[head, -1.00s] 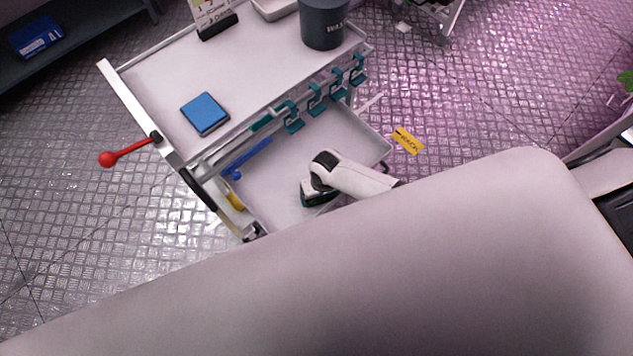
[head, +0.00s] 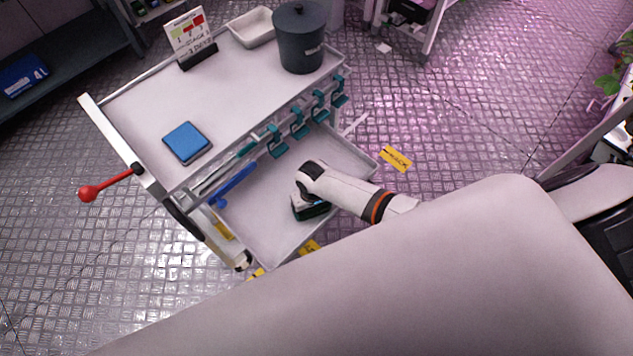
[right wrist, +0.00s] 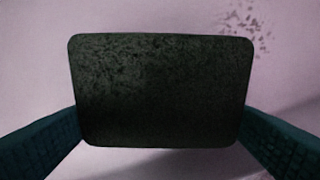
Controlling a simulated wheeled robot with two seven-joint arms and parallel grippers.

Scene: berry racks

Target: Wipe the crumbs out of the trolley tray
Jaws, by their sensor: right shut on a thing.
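The trolley tray (head: 262,222) is the pale lower drawer, pulled out from under the trolley's top. My right gripper (head: 312,208) is down inside it, near its right side. In the right wrist view my right gripper (right wrist: 160,140) is shut on a dark, speckled rectangular block (right wrist: 160,90), with a teal finger at each side. I cannot tell whether the block touches the tray floor. Dark crumbs (right wrist: 248,22) lie scattered on the pale surface beyond the block's upper right corner. The crumbs cannot be made out in the head view. My left gripper is not in view.
The trolley top (head: 235,115) bears a blue pad (head: 187,142), a dark lidded bin (head: 300,45), a white dish (head: 252,27) and a sign (head: 192,38). A red-knobbed lever (head: 90,193) sticks out left.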

